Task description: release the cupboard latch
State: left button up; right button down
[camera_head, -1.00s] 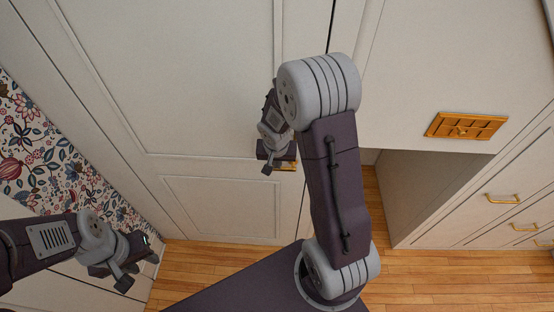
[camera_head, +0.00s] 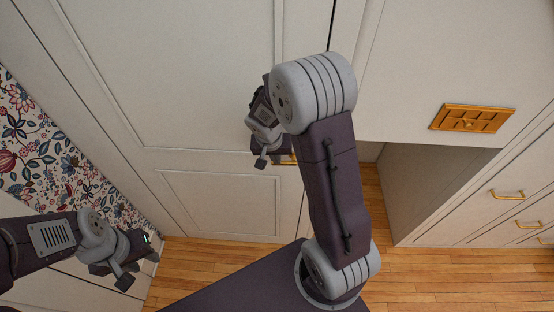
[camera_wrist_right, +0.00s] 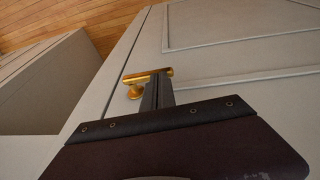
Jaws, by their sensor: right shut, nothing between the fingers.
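The brass latch (camera_wrist_right: 150,76) shows in the right wrist view near the edge of a cream cupboard door (camera_wrist_right: 190,55), with a round knob (camera_wrist_right: 134,92) below its left end. My right gripper (camera_wrist_right: 158,90) is shut and empty; its fingertips overlap the latch's right part in the picture, and I cannot tell if they touch it. In the head view my right gripper (camera_head: 264,156) is in front of the door, and only a sliver of brass (camera_head: 292,158) shows beside it. My left gripper (camera_head: 130,265) hangs at lower left, away from the latch; its jaw opening is unclear.
A brass panel (camera_head: 472,118) is set on the cream front at right, above an open recess (camera_head: 420,185). Drawers with brass handles (camera_head: 507,196) stand at far right. Flowered wallpaper (camera_head: 40,150) is at left. Wooden floor (camera_head: 430,270) lies below.

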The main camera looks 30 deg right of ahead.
jog(key=shift+s+d+f+n+g+h+b, duration=0.1)
jog(key=shift+f+n+g+h+b, duration=0.25)
jog(key=shift+f+g+h+b, duration=0.9)
jog(key=shift+s+d+f+n+g+h+b, duration=0.1)
jog(key=shift+f+n+g+h+b, duration=0.4)
jog(key=shift+f+h+b, duration=1.4)
jog(key=shift+d+f+n+g+h+b, duration=0.1)
jog(key=shift+f+n+g+h+b, duration=0.15)
jog(key=shift+f+g+h+b, duration=1.35)
jog(key=shift+r+t+h+b, duration=0.55)
jog(key=shift+r+b, duration=0.05)
